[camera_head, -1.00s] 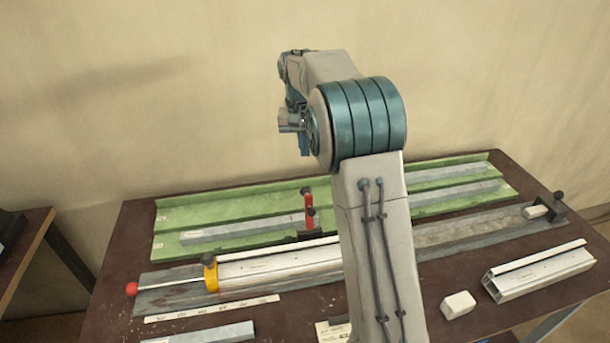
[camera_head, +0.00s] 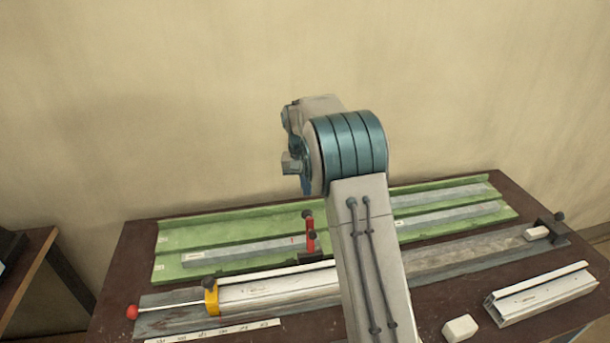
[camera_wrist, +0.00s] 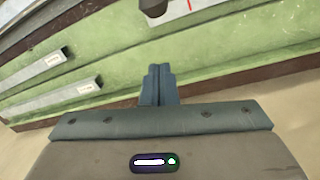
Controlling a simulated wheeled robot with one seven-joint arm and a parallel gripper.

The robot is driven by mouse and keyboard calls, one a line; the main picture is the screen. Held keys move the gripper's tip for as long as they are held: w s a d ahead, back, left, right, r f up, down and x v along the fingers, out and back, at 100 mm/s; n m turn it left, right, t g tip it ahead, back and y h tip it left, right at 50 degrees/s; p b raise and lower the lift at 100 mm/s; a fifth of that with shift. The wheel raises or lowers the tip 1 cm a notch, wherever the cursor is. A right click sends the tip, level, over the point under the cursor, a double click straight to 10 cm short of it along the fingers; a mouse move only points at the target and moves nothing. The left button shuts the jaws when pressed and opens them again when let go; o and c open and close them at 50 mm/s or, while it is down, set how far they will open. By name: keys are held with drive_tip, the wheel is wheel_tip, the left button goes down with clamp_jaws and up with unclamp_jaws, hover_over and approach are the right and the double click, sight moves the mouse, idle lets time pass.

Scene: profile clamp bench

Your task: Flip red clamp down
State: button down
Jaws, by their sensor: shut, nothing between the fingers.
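The red clamp (camera_head: 310,234) stands with its red handle upright near the middle of the bench, between the green tray and the long profile. In the wrist view a dark rounded knob (camera_wrist: 153,7) and a bit of red show at the top edge, probably part of the clamp. My gripper (camera_wrist: 158,72) is shut and empty, its blue fingers together above the green tray. In the head view my arm hides most of the gripper, which is raised above and behind the clamp, apart from it.
The green tray (camera_head: 180,240) holds grey bars (camera_head: 240,251). In front lie a white profile (camera_head: 275,291), a yellow stop (camera_head: 211,297) and a rod with a red ball (camera_head: 132,312). At right are a white block (camera_head: 460,328), a short profile (camera_head: 540,293) and a black end stop (camera_head: 553,228).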

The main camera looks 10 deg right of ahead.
drive_tip(key=s+f+p, duration=0.2)
drive_tip(key=s, duration=0.1)
drive_tip(key=shift+s+a+f, duration=0.25)
drive_tip(key=shift+a+f, duration=0.1)
drive_tip(key=shift+f, duration=0.05)
drive_tip(key=shift+a+b, duration=0.2)
drive_tip(key=shift+b, duration=0.15)
